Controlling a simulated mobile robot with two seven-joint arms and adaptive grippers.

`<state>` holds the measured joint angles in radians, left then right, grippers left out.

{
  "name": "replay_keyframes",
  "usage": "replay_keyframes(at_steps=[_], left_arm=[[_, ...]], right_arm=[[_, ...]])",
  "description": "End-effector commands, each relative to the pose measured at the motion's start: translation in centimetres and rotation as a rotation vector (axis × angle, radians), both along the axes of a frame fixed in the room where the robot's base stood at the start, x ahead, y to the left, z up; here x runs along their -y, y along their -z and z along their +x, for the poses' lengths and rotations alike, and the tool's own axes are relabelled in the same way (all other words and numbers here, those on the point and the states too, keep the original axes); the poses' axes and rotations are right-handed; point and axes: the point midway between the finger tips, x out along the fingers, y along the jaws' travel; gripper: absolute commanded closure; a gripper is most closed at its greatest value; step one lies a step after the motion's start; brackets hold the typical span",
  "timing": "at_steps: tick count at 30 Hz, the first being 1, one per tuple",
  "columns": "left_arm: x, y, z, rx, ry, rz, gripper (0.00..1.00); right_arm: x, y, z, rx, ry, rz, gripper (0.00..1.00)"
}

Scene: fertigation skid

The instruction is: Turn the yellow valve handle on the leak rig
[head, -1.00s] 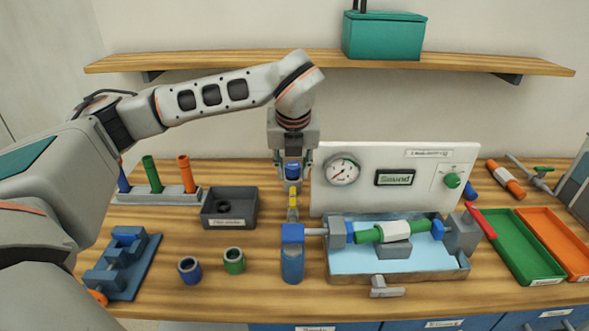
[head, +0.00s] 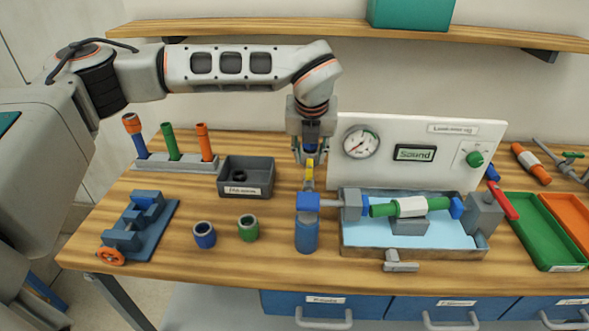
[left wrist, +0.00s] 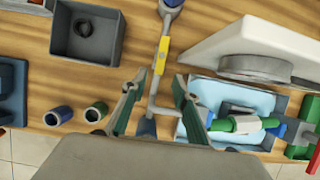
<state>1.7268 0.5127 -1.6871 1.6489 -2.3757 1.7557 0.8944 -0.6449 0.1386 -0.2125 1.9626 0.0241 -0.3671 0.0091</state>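The yellow valve handle (head: 309,174) stands behind the blue block (head: 307,202) at the left end of the leak rig (head: 415,249). In the left wrist view, the yellow handle (left wrist: 161,55) is a short sleeve along a grey bar with a blue part at its far end. My left gripper (head: 309,156) hangs just above and behind the handle, pointing down. Its two fingers (left wrist: 157,88) are apart, with the bar line running between them. I see no contact with the handle; the height gap is hard to judge. My right gripper is out of view.
The white panel with a gauge (head: 361,143) stands close to the right of my left gripper. A dark bin (head: 262,192) lies to its left. Blue and green rings (head: 248,229) stand in front. A shelf (head: 240,30) runs above my arm.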

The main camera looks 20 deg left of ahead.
Motion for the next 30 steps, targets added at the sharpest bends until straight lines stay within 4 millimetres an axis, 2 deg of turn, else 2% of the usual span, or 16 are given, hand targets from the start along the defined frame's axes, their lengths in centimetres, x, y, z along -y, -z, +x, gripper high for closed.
replay_keyframes(at_steps=[12,18,25,26,28,29,30], left_arm=[[-0.7,5.5,2.1,-0.003,-0.002,0.001,0.71],[-0.8,6.5,2.5,-0.002,-0.001,0.0,0.71],[-0.8,6.5,2.5,-0.001,-0.001,0.0,0.71],[-0.8,6.5,2.5,-0.001,-0.001,0.0,0.76],[-0.8,6.5,2.5,-0.001,-0.001,0.0,0.94],[-0.8,6.5,2.5,-0.001,-0.001,0.0,1.0],[-0.8,6.5,2.5,-0.001,-0.001,0.0,1.0]], right_arm=[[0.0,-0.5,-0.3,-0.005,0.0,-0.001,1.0],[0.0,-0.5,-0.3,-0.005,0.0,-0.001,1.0],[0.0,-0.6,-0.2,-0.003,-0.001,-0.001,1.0],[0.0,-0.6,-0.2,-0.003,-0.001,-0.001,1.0],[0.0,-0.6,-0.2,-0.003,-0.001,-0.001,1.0],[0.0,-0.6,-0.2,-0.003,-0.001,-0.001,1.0],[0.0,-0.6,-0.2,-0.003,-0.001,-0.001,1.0]])
